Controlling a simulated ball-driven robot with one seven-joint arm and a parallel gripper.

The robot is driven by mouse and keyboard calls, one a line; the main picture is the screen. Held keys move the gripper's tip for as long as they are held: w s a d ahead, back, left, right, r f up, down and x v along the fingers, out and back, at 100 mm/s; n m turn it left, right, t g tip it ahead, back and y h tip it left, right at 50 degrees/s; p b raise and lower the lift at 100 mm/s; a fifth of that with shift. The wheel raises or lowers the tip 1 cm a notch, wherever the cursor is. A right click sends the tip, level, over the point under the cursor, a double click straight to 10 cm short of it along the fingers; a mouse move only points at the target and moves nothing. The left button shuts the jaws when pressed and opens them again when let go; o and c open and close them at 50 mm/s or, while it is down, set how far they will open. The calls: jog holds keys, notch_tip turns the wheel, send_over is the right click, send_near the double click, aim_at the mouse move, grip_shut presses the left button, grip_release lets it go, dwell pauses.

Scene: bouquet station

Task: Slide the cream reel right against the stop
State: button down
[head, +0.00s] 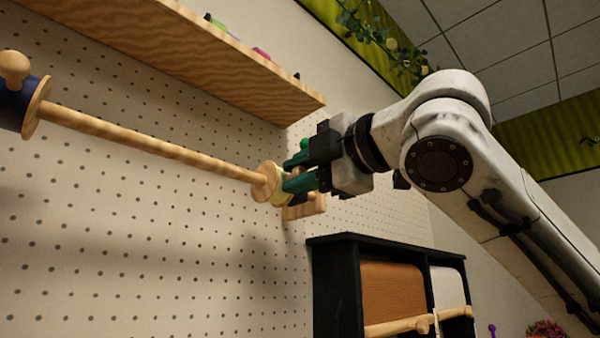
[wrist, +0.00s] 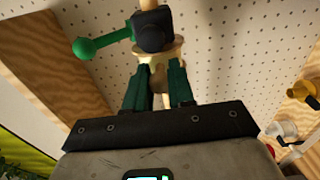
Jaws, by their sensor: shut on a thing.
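The cream reel (head: 281,186) with a pale wooden flange sits near the right end of a wooden rod (head: 150,140) along the pegboard. My gripper (head: 300,168) is shut on it with dark green fingers, which hide much of it. In the wrist view, my gripper (wrist: 155,85) has part of the cream reel (wrist: 158,72) between its fingers. Just beyond it is a black block (wrist: 150,30) with a green ball-ended lever (wrist: 85,48), apparently the stop. Reel and block look very close; I cannot tell whether they touch.
A navy reel (head: 14,105) is at the rod's left end beside a wooden knob (head: 14,66). A wooden shelf (head: 200,60) hangs above the rod. A black cabinet (head: 335,285) with wooden bars stands below right. The middle rod is clear.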

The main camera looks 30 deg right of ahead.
jog(key=shift+d+p, duration=0.1)
jog(key=shift+p, duration=0.35)
jog(key=shift+f, duration=0.1)
jog(key=c, duration=1)
grip_release()
jog(key=shift+d, duration=0.1)
jog(key=shift+o, duration=0.2)
jog(key=v, duration=1)
jog(key=shift+s+b, duration=0.35)
jog(key=shift+b, duration=0.1)
jog(key=shift+d, duration=0.1)
